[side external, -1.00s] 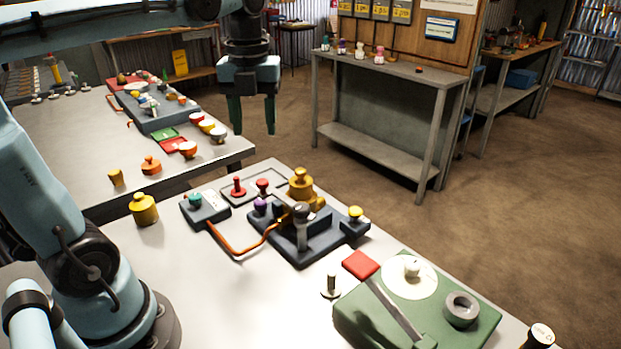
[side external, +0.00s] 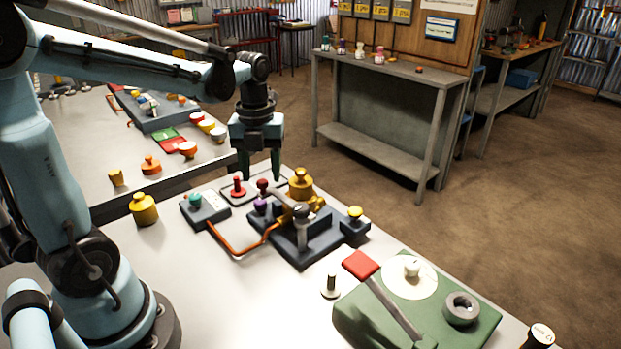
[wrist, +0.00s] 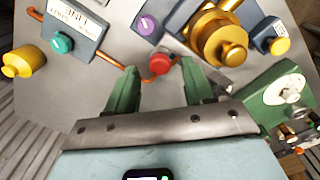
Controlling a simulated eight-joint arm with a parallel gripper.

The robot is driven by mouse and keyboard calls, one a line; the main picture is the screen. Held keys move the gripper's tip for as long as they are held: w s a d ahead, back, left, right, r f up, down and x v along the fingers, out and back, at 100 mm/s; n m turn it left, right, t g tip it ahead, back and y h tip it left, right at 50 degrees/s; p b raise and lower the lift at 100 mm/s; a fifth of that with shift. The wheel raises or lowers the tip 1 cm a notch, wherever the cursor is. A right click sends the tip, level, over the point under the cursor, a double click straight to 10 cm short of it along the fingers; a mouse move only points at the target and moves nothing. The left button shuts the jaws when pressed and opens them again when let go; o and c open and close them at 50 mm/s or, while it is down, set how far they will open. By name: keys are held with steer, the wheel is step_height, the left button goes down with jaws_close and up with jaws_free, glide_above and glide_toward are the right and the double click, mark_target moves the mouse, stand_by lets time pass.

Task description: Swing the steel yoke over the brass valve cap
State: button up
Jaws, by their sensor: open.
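The brass valve cap (side external: 301,186) stands upright on the dark fixture; from above it shows large in the wrist view (wrist: 213,38). The steel yoke seems to be the grey bar (side external: 281,200) in front of and left of the cap, running toward a grey ball-topped post (side external: 302,232); its exact outline is hard to tell. My gripper (side external: 260,176) is open and empty, pointing down left of the cap, above the red-knob area. In the wrist view a red knob (wrist: 160,64) shows between the fingertips (wrist: 156,72), apart from both as far as I can tell.
A teal-button box (side external: 204,208) with an orange cable stands left of the fixture. A purple knob (side external: 260,206) and a yellow knob (side external: 355,213) flank it. A green unit (side external: 460,340) is at front right. Bare tabletop lies at front left.

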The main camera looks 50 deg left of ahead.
steer(key=shift+f, duration=0.8)
jaws_close()
